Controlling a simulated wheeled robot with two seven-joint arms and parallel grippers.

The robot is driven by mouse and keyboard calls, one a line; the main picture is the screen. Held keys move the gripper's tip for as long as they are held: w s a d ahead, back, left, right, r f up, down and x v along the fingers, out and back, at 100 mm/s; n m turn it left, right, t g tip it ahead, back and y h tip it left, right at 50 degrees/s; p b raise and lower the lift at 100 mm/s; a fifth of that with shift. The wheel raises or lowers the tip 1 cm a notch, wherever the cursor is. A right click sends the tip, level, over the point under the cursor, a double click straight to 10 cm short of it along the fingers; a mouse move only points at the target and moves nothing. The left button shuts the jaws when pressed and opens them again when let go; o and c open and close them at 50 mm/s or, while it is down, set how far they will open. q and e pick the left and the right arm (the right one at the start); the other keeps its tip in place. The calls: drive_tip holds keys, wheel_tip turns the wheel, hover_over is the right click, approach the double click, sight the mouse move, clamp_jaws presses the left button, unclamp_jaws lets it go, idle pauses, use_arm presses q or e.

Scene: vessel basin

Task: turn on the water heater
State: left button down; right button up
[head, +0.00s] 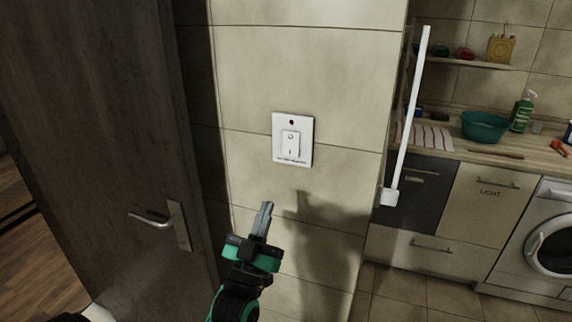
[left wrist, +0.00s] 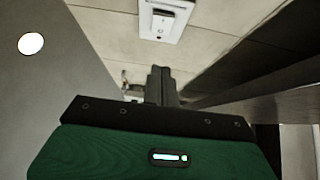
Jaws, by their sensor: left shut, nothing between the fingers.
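The water heater switch (head: 292,139) is a white wall plate with a rocker and a small dark red indicator above it, on the tiled wall in the middle of the head view. It also shows at the top of the left wrist view (left wrist: 164,20). My left gripper (head: 267,206) is shut and empty, below and a little left of the switch, apart from it. Its closed fingers (left wrist: 161,78) point toward the wall below the plate in the left wrist view. My right gripper is not in view.
A dark door (head: 100,130) with a metal handle (head: 165,218) stands at the left. At the right are a counter (head: 470,150) with a teal bowl (head: 484,127), a white upright bar (head: 413,105) at the wall's edge and a washing machine (head: 540,240). The wall around the switch is clear.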

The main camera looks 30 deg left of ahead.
sight(290, 150)
use_arm(q)
drive_tip(key=shift+w+f+p+x, duration=0.35)
drive_tip(key=shift+p+x, duration=0.65)
drive_tip(key=shift+x, duration=1.15)
drive_tip(key=shift+w+f+p+x, duration=0.35)
drive_tip(key=shift+p+x, duration=0.6)
drive_tip(key=shift+x, duration=1.2)
drive_tip(key=shift+w+f+p+x, duration=0.15)
drive_tip(key=shift+f+p+x, duration=0.3)
drive_tip(key=shift+p+x, duration=1.15)
drive_tip(key=shift+w+a+r+b, duration=0.3)
drive_tip(key=shift+w+b, duration=0.15)
drive_tip(key=shift+b, duration=0.2)
drive_tip(key=shift+w+f+t+b, duration=0.3)
drive_tip(key=shift+f+t+b, duration=0.1)
drive_tip(key=shift+b, duration=0.85)
drive_tip(key=shift+w+r, duration=0.1)
drive_tip(key=shift+r, duration=0.25)
